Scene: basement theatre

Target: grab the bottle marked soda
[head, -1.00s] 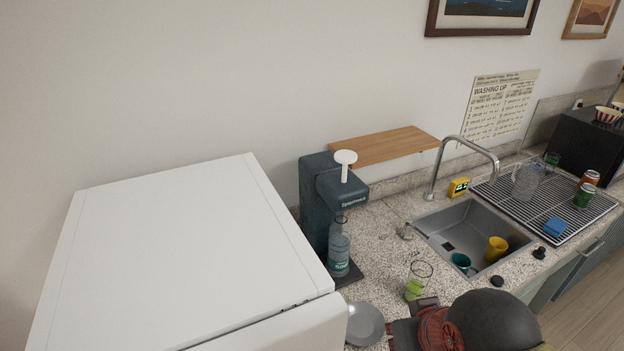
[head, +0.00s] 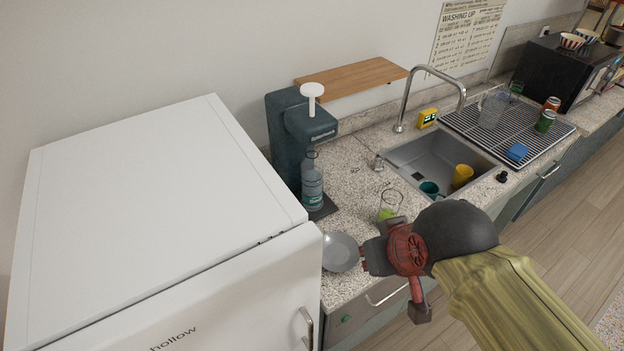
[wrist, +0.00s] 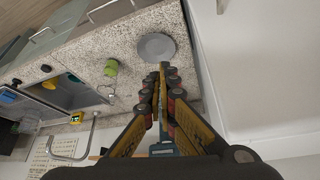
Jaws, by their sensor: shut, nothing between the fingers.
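A clear bottle with a teal label (head: 312,184) stands upright on the base of the dark soda machine (head: 288,130) in the head view. The label is too small to read for certain. My gripper (head: 366,258) is in front of the counter, near the grey plate and to the lower right of the bottle, apart from it. In the wrist view my gripper (wrist: 163,84) points over the counter, its fingers together and empty. The bottle cannot be made out there; the fingers cover part of the machine.
A white fridge (head: 160,190) stands left of the counter. A grey plate (head: 341,252) and a glass with green liquid (head: 389,206) are near the front edge. A sink (head: 440,155) with cups and a drying rack (head: 510,125) lie to the right. A wooden shelf (head: 350,78) hangs behind.

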